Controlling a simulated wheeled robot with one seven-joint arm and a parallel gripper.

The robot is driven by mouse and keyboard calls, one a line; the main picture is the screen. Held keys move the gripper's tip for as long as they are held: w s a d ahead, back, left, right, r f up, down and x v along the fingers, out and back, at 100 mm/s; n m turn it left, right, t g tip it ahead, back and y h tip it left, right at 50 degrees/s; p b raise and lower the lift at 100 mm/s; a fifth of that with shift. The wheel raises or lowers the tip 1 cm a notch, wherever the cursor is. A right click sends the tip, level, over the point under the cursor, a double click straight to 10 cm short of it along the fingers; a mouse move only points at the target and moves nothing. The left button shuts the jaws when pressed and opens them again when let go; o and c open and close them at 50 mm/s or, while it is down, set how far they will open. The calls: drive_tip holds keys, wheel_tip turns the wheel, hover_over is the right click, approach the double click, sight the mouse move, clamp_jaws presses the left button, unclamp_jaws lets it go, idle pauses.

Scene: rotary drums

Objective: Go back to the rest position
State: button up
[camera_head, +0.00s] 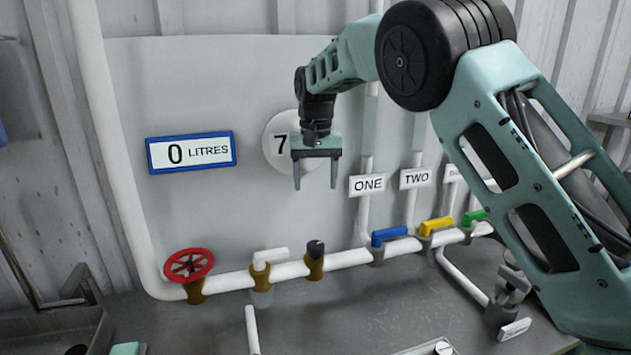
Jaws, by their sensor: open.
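My gripper (316,172) hangs in front of the grey wall panel with its two fingers pointing down. The fingers are apart with nothing between them. It is above the white pipe and touches none of the valves. My arm reaches in from the right and covers part of the right side of the view. Behind the gripper is a round white dial (276,157) showing a 7, partly hidden by the gripper. A blue-framed display (190,152) to the left reads 0 LITRES.
A red handwheel (189,265), a white tap (262,268), a black knob (315,250), and blue (389,234), yellow (436,226) and green (473,217) levers sit along the pipe. Signs ONE (369,184) and TWO (415,178) hang above. A basin (60,325) is at lower left.

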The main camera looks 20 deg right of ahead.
drive_tip(key=shift+r, duration=0.15)
drive_tip(key=shift+s, duration=0.15)
drive_tip(key=s+a+f+n+y+b, duration=0.15)
drive_tip(key=s+a, duration=0.25)
drive_tip(key=s, duration=0.6)
drive_tip(key=s+a+f+n+b, duration=0.1)
drive_tip(key=s+a+f+n, duration=0.3)
drive_tip(key=s, duration=0.6)
drive_tip(key=s+d+f+n+b, duration=0.1)
drive_tip(key=s+f+n, duration=0.1)
drive_tip(key=s, duration=0.9)
drive_tip(key=s+f+n, duration=0.2)
drive_tip(key=s+f, duration=0.1)
drive_tip(key=s, duration=0.8)
drive_tip(key=shift+d+h+b, duration=0.35)
drive_tip(key=shift+d+h, duration=0.05)
drive_tip(key=shift+h, duration=0.05)
drive_tip(key=shift+n, duration=0.25)
